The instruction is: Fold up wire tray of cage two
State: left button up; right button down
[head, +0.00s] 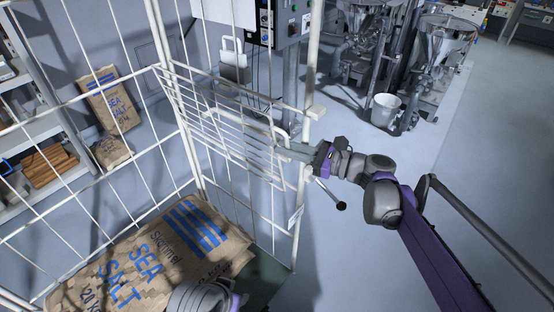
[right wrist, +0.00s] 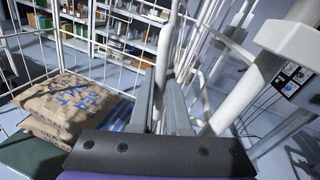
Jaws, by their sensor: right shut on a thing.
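The wire tray (head: 225,130) is a white wire grid on the right side of the white wire cage (head: 183,120), above the salt sacks. It looks tilted, and I cannot tell its exact angle. My right gripper (head: 284,150) reaches it from the right, beside the cage's near right post, and is shut on a bar of the tray. In the right wrist view a white bar (right wrist: 165,45) runs up between the two grey fingers (right wrist: 160,105). A grey and purple part of mine shows at the bottom of the head view; my left fingers do not show.
Salt sacks (head: 150,262) lie in the cage's bottom; a stack also shows in the right wrist view (right wrist: 62,112). Another sack (head: 110,103) leans by the left shelf (head: 35,128). A control box (head: 292,22) stands behind, a white bucket (head: 384,110) at right.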

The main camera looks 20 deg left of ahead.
jog(key=shift+w+d+r+m, duration=0.1)
jog(key=shift+w+d+m, duration=0.2)
jog(key=shift+w, duration=0.4)
jog(key=c, duration=0.9)
grip_release()
jog(key=s+d, duration=0.2)
jog(key=d, duration=0.8)
jog(key=shift+d+r, duration=0.15)
jog(key=shift+d, duration=0.15)
